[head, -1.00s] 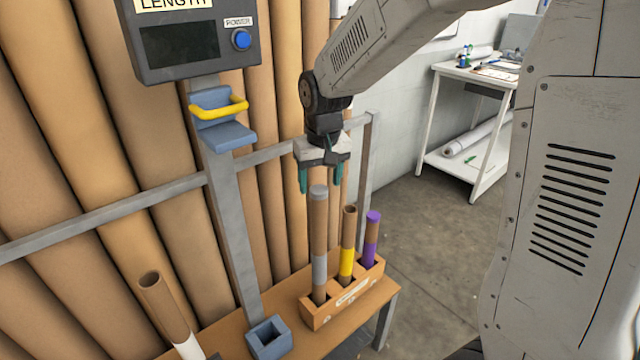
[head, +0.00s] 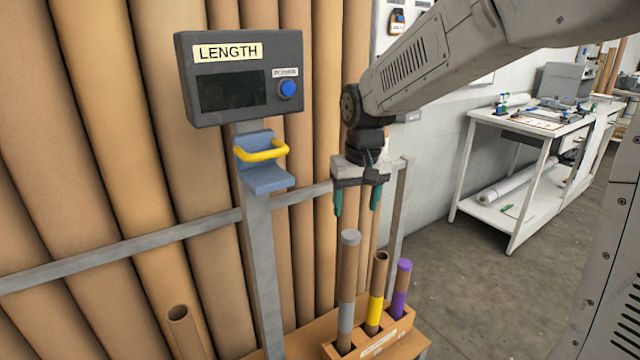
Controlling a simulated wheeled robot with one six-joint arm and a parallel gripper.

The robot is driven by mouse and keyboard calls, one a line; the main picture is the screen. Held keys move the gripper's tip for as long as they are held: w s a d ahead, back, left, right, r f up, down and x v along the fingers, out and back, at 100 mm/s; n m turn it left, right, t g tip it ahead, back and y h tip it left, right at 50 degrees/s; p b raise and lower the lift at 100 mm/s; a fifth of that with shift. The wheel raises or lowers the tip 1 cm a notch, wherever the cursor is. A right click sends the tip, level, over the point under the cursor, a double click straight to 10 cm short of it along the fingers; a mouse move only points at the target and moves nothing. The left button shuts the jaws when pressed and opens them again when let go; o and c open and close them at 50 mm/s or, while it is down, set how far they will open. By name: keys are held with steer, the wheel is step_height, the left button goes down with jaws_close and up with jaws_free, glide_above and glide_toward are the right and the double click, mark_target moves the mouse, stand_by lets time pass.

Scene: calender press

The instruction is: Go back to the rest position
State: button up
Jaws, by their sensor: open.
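My gripper (head: 357,198) hangs from my arm in the upper middle of the head view, fingers pointing down. It is open and empty, a little above the grey-banded tube (head: 348,285) and apart from it. That tube stands upright in a wooden rack (head: 372,350). A tube with a yellow band (head: 376,308) and one with a purple band (head: 400,285) stand in the same rack to its right. The lower part of the rack is cut off by the frame edge.
A grey LENGTH display box (head: 240,78) with a blue button (head: 288,88) sits on a post left of my gripper. Below it is a blue bracket with a yellow handle (head: 262,152). Large brown rolls (head: 100,150) stand behind. A white table (head: 530,125) is at right, with open floor before it.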

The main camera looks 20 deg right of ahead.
steer(key=s+d+r, duration=0.1)
steer(key=s, duration=1.3)
steer(key=s+d+r, duration=0.1)
steer(key=s+d, duration=0.1)
steer(key=s, duration=1.2)
steer(key=shift+s+r, duration=0.3)
steer(key=shift+r, duration=0.05)
